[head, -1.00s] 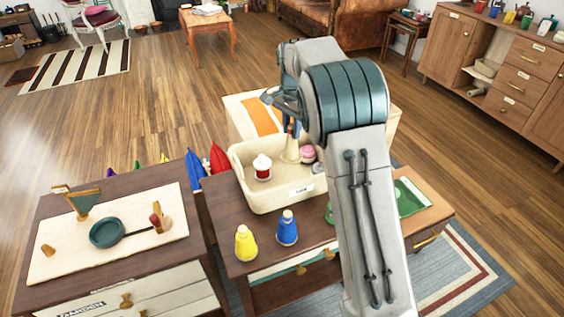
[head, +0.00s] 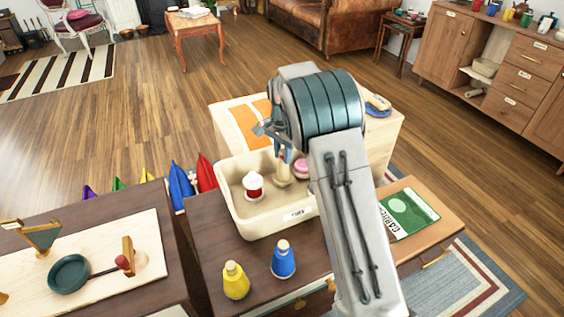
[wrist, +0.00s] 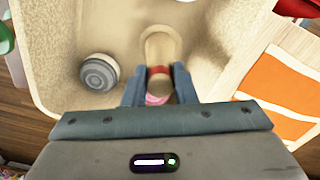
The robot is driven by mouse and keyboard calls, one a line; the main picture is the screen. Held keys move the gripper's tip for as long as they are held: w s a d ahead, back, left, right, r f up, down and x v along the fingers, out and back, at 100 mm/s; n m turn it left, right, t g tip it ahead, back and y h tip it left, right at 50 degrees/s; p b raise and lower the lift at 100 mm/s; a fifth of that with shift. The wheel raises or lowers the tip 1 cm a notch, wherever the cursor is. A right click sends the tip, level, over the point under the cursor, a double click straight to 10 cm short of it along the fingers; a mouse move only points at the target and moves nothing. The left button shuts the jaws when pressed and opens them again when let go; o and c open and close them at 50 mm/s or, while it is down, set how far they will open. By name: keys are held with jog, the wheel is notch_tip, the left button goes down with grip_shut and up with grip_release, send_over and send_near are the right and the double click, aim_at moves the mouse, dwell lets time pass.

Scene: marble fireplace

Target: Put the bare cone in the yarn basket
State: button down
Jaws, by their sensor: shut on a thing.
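The bare cone (head: 284,173) is a plain beige cone with a wider foot, upright inside the cream yarn basket (head: 262,226). My gripper (head: 284,152) is shut on its upper part from above. In the wrist view a pale beige round shape (wrist: 161,42) lies just beyond my fingertips (wrist: 158,84), with bits of red and pink between them. I cannot tell whether the cone's foot touches the basket floor.
A grey spool (wrist: 98,72) is by the basket wall. A yellow bottle-shaped cone (head: 235,281) and a blue one (head: 284,260) stand in front of the basket. A green booklet (head: 408,212) lies to the right. A pale box (head: 378,150) with an orange stripe is behind.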

aim_at(283, 166)
jog(key=shift+f, duration=1.45)
jog(key=shift+f, duration=0.1)
jog(key=c, duration=1.2)
grip_release()
jog(key=shift+o, duration=0.2)
